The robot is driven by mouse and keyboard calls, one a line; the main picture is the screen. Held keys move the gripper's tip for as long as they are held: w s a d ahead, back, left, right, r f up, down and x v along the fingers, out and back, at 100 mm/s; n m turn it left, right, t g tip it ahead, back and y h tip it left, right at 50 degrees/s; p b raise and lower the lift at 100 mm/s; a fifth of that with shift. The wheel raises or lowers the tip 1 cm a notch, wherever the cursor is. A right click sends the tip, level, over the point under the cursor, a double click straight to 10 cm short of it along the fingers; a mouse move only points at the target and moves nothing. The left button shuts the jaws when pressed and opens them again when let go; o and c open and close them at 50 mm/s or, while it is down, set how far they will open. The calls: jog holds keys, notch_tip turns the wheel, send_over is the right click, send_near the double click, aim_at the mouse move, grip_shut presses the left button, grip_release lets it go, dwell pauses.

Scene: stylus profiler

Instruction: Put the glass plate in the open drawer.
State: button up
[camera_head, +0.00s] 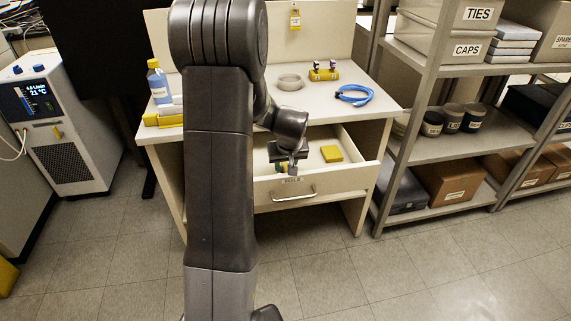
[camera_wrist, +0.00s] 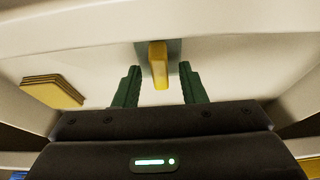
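The open drawer (camera_head: 318,187) juts from the front of the bench. My gripper (camera_head: 284,165) points down into its left part, near the front wall. In the wrist view my gripper (camera_wrist: 159,88) has its two green fingers apart. A yellow block (camera_wrist: 159,66) stands between and beyond them, with a gap on each side. A grey-green patch (camera_wrist: 173,47) lies behind this block on the pale drawer floor; it may be the glass plate, but I cannot tell for sure. In the head view my wrist hides most of that spot.
A yellow pad (camera_head: 331,154) lies in the drawer's right part. On the bench top (camera_head: 318,104) are a clear round dish (camera_head: 290,82), a yellow holder (camera_head: 324,75), a blue cable (camera_head: 354,95) and a bottle (camera_head: 159,85). Shelves (camera_head: 450,146) stand close on the right.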

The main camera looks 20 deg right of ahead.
jog(key=p+v, duration=0.1)
jog(key=v, duration=1)
jog(key=shift+s+r, duration=0.25)
jog(key=shift+r, duration=0.05)
